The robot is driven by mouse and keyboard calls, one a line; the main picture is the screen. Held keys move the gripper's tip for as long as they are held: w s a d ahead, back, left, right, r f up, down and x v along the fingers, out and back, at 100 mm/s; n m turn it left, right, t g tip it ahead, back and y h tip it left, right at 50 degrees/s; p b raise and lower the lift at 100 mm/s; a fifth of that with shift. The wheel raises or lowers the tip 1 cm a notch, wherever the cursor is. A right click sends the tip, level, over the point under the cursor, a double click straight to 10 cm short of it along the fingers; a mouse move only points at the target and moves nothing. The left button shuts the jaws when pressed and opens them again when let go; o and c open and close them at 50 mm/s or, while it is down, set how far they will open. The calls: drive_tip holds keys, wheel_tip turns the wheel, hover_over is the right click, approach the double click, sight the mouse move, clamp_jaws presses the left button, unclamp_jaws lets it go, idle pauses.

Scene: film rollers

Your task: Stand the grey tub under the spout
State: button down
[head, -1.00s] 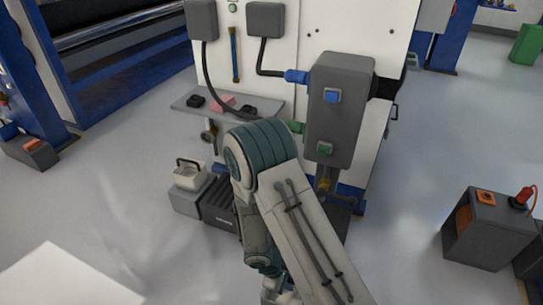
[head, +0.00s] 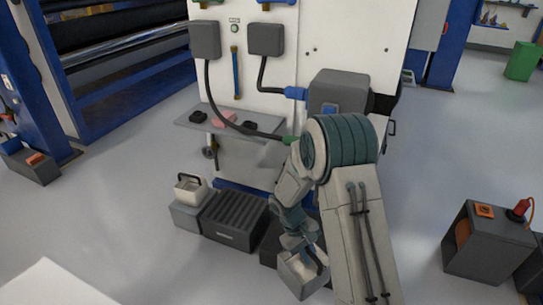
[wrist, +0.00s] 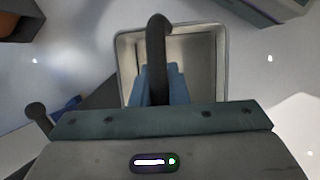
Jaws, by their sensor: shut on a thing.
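The grey tub (head: 300,283) hangs from my gripper (head: 310,250), low at the bottom middle of the head view. My gripper is shut on its dark handle. In the wrist view the tub's open top (wrist: 222,62) shows, with the handle (wrist: 158,40) between the blue fingers (wrist: 160,85). The tub looks empty where its inside shows. A small spout-like fitting (head: 210,153) is on the machine's front, under the left of the shelf, up and left of the tub. My arm hides part of the machine's right side.
A pale tub with a handle (head: 189,188) stands on a grey box (head: 188,218). A dark ribbed block (head: 235,222) is beside it. A shelf (head: 185,119) juts from the machine above. A dark box (head: 488,240) stands at right.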

drive_tip(key=d+r+m+g+y+p, duration=0.1)
drive_tip(key=d+r+m+p, duration=0.1)
drive_tip(key=r+p, duration=1.1)
drive_tip(key=w+d+r+m+g+y+p, duration=0.1)
drive_tip(key=r+m+p, duration=0.3)
drive_tip(key=r+p, duration=0.9)
wheel_tip(320, 180, up, 4)
drive_tip(key=shift+w+d+f+p, duration=0.1)
drive_tip(key=shift+w+d+p, duration=0.2)
drive_tip(key=shift+d+p, duration=0.15)
